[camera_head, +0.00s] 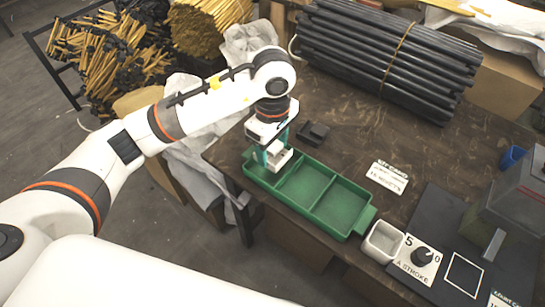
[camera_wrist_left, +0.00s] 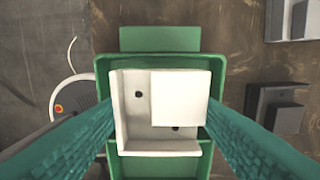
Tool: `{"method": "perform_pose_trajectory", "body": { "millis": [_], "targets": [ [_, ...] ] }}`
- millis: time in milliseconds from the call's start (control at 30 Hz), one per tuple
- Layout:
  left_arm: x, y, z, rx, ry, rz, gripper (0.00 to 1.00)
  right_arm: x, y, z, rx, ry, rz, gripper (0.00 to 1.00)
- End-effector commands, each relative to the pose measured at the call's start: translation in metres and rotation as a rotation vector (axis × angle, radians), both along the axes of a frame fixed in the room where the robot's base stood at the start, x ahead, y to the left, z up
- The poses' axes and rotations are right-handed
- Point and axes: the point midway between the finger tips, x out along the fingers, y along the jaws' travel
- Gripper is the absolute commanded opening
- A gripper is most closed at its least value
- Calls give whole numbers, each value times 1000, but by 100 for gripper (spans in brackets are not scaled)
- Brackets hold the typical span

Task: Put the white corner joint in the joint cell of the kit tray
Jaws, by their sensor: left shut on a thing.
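The white corner joint (camera_head: 279,158) is between the fingers of my left gripper (camera_head: 273,150), over the left-end cell of the green kit tray (camera_head: 335,232). In the left wrist view the joint (camera_wrist_left: 180,97) is a white angled piece with small dark holes, with a teal finger close on each side. The tray's green rim (camera_wrist_left: 160,38) surrounds it in that view. My left gripper is shut on the joint. I cannot tell whether the joint touches the cell floor. The tray's middle and right cells look empty. My right gripper is not in view.
A dark block (camera_head: 313,133) sits just behind the tray. A printed label card (camera_head: 387,178) lies on the table. A bundle of dark tubes (camera_head: 390,55) lies at the back.

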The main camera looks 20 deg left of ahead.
Motion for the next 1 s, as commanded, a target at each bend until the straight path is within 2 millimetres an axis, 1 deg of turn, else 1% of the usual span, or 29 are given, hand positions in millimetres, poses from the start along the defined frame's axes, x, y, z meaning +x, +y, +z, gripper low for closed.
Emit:
{"method": "perform_pose_trajectory", "body": {
  "millis": [67,233,300,667,867,900,1000],
  "targets": [
    [-1,0,-7,-1,3,-1,36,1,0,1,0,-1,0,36],
    [-1,0,-31,0,3,-1,36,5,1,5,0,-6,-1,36],
    [-1,0,-37,-2,2,-3,36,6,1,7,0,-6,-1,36],
    [0,0,-39,0,-1,-3,36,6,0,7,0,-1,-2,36],
    [0,0,-40,0,-1,-3,36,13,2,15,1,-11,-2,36],
    [0,0,-40,0,-1,-3,64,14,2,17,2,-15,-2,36],
    [0,0,-40,0,-1,-3,79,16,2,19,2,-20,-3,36]
  ]
}}
